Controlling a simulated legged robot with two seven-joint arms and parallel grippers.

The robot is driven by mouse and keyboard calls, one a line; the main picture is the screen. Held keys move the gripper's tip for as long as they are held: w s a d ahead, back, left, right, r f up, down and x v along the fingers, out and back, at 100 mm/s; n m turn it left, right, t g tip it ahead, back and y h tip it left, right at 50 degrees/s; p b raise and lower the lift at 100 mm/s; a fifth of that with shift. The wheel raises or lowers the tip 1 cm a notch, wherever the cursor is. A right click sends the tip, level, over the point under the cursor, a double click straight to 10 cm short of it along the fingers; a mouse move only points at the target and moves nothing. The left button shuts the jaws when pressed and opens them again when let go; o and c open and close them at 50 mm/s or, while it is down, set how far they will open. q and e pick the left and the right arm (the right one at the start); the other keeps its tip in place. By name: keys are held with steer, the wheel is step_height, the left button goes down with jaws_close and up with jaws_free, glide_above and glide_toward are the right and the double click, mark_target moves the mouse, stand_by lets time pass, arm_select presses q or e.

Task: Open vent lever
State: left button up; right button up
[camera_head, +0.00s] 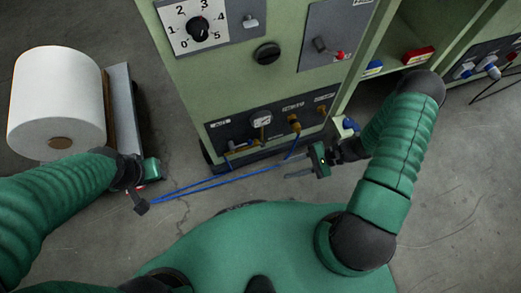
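A green cabinet (230,85) stands ahead. A lever with a red tip (337,54) sits on a grey plate (350,20) at its upper right. Lower down, a dark panel (218,127) carries small valves with brass and blue parts (294,123) and a gauge (261,120). I cannot read which one is labelled vent. My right gripper (292,171) is below the panel, its two fingers pointing left with a gap between them, empty and touching nothing. My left gripper (141,204) is over the floor at left, far from the cabinet; its fingers are too unclear to judge.
A large white roll (58,95) stands at left beside a grey board (121,100). Blue hoses (225,182) run between the panel and the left gripper's area. A numbered dial (198,28) and a black knob (266,53) are on the cabinet.

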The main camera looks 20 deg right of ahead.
steer(key=w+d+f+m+t+h+b, duration=0.2)
steer(key=f+m+t+b, duration=0.1)
steer(key=f+m+t, duration=0.4)
steer(key=w+d+f+m+t+h+b, duration=0.1)
steer(key=d+f+m+t+b, duration=0.15)
steer(key=f+t, duration=0.45)
arm_select(q)
steer(key=s+b+x, duration=0.1)
steer(key=b+x, duration=0.2)
steer(key=x, duration=0.4)
steer(key=s+b+x, duration=0.2)
steer(key=b+x, duration=0.1)
steer(key=x, duration=0.3)
steer(key=shift+s+a+f, duration=0.2)
steer(key=shift+a+f, duration=0.1)
steer(key=shift+f, duration=0.4)
arm_select(e)
steer(key=w+a+f+m, duration=0.1)
steer(key=w+a, duration=0.8)
steer(key=w, duration=0.5)
steer(key=shift+w+a+g+h, duration=0.2)
steer(key=shift+w+g+h, duration=0.1)
steer(key=shift+g, duration=0.1)
steer(key=shift+s+f, duration=0.1)
jaws_close()
steer(key=shift+f, duration=0.1)
